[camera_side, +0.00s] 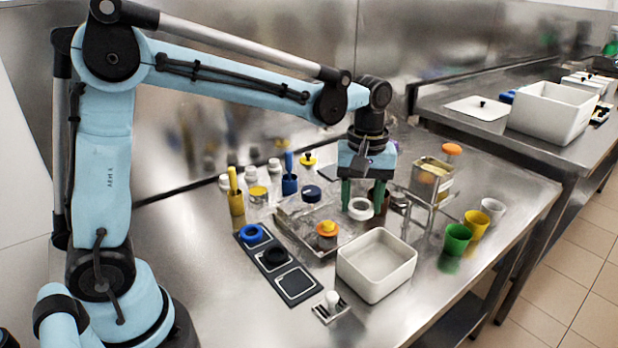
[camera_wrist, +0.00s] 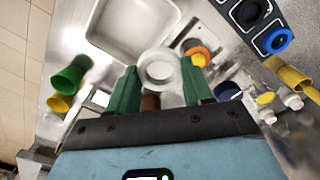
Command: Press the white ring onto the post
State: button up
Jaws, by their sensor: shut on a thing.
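My gripper (camera_side: 362,195) has green fingers and is shut on the white ring (camera_side: 361,208), held above the steel table behind the white bin. In the wrist view the white ring (camera_wrist: 146,71) sits between the two green fingertips of my gripper (camera_wrist: 160,90). A short post with a rounded white top (camera_side: 332,298) stands on a small metal base at the table's front, left of the bin and well apart from the ring. I cannot make out this post in the wrist view.
An orange-and-yellow piece (camera_side: 327,229) is near. Green (camera_side: 457,239) and yellow (camera_side: 476,224) cups stand right.

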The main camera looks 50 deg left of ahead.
send_over(328, 223)
jog(key=shift+f, duration=3.1)
jog(key=shift+f, duration=0.75)
jog(key=o, duration=0.3)
jog(key=c, duration=0.3)
jog(key=shift+f, duration=0.45)
